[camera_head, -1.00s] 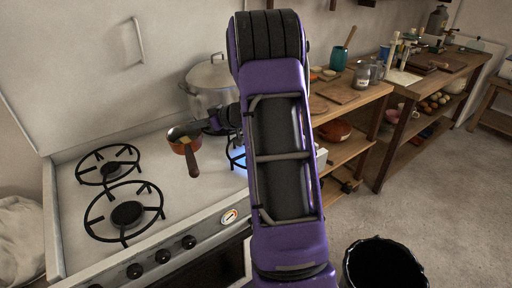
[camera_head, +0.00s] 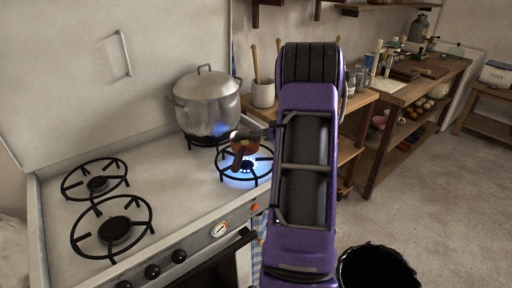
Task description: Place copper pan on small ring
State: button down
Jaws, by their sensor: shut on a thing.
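The small copper pan (camera_head: 250,145) is over the front right ring (camera_head: 222,172), which burns with a blue flame. Its brown handle points down and toward me. My gripper (camera_head: 262,133) is shut on the pan at its right side, partly hidden behind my purple arm. I cannot tell whether the pan touches the grate or hangs just above it. The back left ring (camera_head: 97,184) is smaller than the front left ring (camera_head: 115,229); both are empty and unlit.
A large lidded steel pot (camera_head: 207,102) stands on the back right ring, close behind the pan. A utensil crock (camera_head: 263,94) stands to its right. Wooden counters with shelves run along the right. A black bin (camera_head: 376,268) is on the floor at the front right.

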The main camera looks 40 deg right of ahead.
jog(key=shift+f+b, duration=0.4)
jog(key=shift+f, duration=1.6)
jog(key=c, duration=0.9)
grip_release()
jog(key=shift+f, duration=0.15)
jog(key=shift+c, duration=0.2)
jog(key=shift+r, duration=0.2)
jog(key=p+v, duration=0.1)
jog(key=v, duration=1.1)
jog(key=shift+f, duration=0.1)
